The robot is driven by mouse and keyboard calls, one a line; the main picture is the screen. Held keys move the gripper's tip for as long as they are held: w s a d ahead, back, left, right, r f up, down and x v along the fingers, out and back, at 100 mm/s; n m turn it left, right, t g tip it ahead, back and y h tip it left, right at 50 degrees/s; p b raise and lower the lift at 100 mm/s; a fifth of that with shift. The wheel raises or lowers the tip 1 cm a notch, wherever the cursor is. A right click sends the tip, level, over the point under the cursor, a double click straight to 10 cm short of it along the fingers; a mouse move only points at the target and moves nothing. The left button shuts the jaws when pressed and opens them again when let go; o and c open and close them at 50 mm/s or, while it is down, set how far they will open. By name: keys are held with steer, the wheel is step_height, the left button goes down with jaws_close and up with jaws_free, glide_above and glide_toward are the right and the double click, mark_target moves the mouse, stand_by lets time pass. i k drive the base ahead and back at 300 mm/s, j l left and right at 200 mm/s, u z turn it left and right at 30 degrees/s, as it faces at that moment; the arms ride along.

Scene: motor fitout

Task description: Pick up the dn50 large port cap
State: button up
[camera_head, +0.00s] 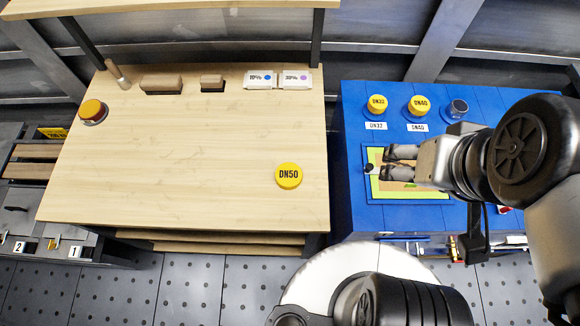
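The DN50 cap (288,175) is a round yellow cap with black "DN50" lettering. It lies flat on the light wooden table (190,190), towards the right front part of the top. My gripper (386,162) is over the blue bench to the right of the table, well apart from the cap. Its two grey fingers point left with a gap between them, and I see nothing held there. A small dark and white item (369,168) shows close to the fingertips; I cannot tell what it is.
The blue bench (351,115) carries a DN32 cap (377,103), a DN40 cap (417,105) and a dark round part (458,108). A green-bordered panel (385,194) lies under my gripper. The table's middle is clear.

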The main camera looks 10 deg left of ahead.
mark_target(288, 176)
steer(key=u, duration=1.1)
steer(key=i+j+z, duration=0.2)
steer(key=j, duration=0.55)
steer(key=k, duration=0.1)
